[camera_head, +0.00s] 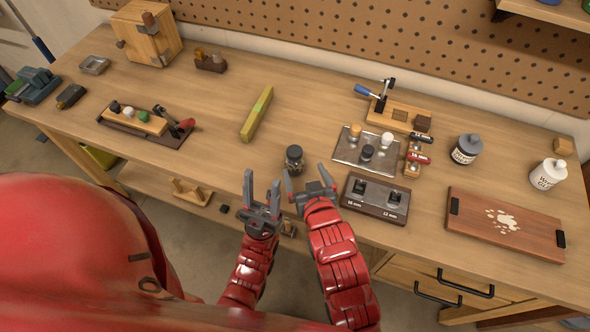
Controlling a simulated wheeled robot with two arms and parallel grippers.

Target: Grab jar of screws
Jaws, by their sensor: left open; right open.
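The jar of screws (294,159) looks like a small dark jar with a dark lid, standing upright near the front edge of the workbench. Its contents are too small to make out. My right gripper (308,181) is open and just in front of the jar, with its fingers pointing toward it. My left gripper (261,188) is open and empty, to the left of the jar and over the bench's front edge. Neither gripper is visibly holding anything.
A yellow-green bar (257,114) lies back left. A wooden board (505,224) is at right.

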